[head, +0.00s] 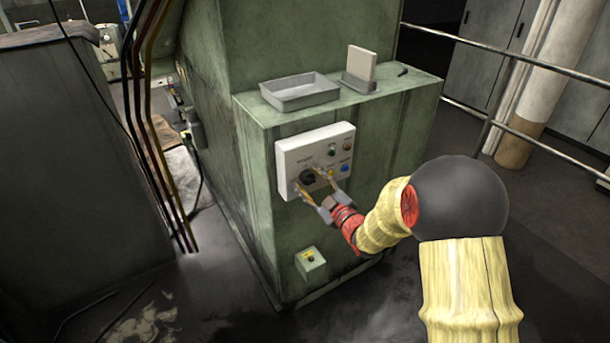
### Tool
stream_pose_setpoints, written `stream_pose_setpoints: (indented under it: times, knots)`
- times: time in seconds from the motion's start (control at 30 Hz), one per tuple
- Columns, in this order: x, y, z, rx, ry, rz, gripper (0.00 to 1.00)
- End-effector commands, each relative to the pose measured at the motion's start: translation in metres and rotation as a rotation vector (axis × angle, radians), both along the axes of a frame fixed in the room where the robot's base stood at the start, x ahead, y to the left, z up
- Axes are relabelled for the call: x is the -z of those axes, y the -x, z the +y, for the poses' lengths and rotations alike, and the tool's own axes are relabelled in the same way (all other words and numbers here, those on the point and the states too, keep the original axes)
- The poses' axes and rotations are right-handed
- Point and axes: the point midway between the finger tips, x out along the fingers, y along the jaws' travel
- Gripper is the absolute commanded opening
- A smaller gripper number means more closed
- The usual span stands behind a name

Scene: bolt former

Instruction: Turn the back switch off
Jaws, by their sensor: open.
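A pale control panel (337,141) is mounted on the front of the green machine cabinet. A black rotary switch (307,177) sits at its lower left; its exact setting is too small to read. Several small coloured buttons, among them a blue one (344,168), are to its right. My gripper (310,182) is at the panel with its fingers apart, one on each side of the black switch. I cannot tell whether the fingers touch it. Which switch is the back switch cannot be read from the lettering.
A grey tray (300,92) and an upright pale block in a holder (360,68) stand on the cabinet top (415,88). A small box with a button (310,262) is low on the cabinet front. Cables (150,110) hang at left; a metal railing (540,147) runs at right.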

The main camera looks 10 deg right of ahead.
Motion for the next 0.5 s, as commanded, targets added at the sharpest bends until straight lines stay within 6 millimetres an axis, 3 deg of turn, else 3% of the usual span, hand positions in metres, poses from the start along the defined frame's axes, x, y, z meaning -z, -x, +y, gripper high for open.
stream_pose_setpoints:
  times: [0.5]
  knots:
    - [-0.0008, 0.0031, -0.0013, 0.001, -0.531, 0.175, 0.52]
